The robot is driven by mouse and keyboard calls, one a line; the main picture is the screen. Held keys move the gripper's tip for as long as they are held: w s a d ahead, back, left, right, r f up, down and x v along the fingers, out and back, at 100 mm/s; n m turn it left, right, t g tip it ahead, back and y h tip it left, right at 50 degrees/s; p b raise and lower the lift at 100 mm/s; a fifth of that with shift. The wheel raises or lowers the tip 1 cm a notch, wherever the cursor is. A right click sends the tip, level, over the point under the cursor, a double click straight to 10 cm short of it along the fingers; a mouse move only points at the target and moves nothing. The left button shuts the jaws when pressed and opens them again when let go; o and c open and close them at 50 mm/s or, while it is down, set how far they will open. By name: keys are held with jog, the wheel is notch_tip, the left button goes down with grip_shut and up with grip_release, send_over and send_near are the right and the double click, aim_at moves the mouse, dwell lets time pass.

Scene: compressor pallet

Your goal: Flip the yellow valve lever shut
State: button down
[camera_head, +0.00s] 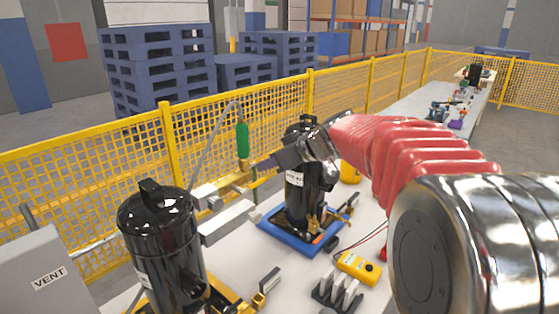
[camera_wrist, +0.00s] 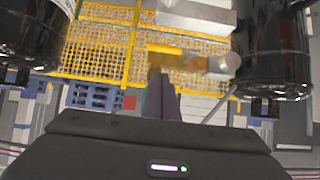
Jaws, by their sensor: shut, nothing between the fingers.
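The yellow valve lever appears to be the short brass-yellow piece (camera_head: 239,180) on the metal valve fittings between the two black compressors. In the wrist view a yellow bar (camera_wrist: 182,50) beside a silver round end lies just beyond my fingertips; it looks like the same piece. My gripper (camera_head: 262,163) comes in from the right at the valve, its dark fingers shut and empty. In the wrist view the shut fingers (camera_wrist: 163,85) point up towards the bar. The fingertips partly hide it, and I cannot tell whether they touch it.
Black compressors stand at the near left (camera_head: 162,240) and behind the valve (camera_head: 303,190), the latter on a blue base (camera_head: 285,236). A green handle (camera_head: 242,140) rises above the fittings. A yellow meter (camera_head: 358,268) lies on the table. Yellow mesh fencing (camera_head: 95,180) runs behind.

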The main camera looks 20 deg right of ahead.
jog(key=shift+w+a+f, duration=0.1)
jog(key=shift+w+f, duration=0.1)
jog(key=shift+f, duration=0.5)
jog(key=shift+w+a+f, duration=0.15)
jog(key=shift+f, duration=0.6)
jog(key=shift+w+a+f, duration=0.1)
jog(key=shift+w+f, duration=0.1)
jog(key=shift+f, duration=0.5)
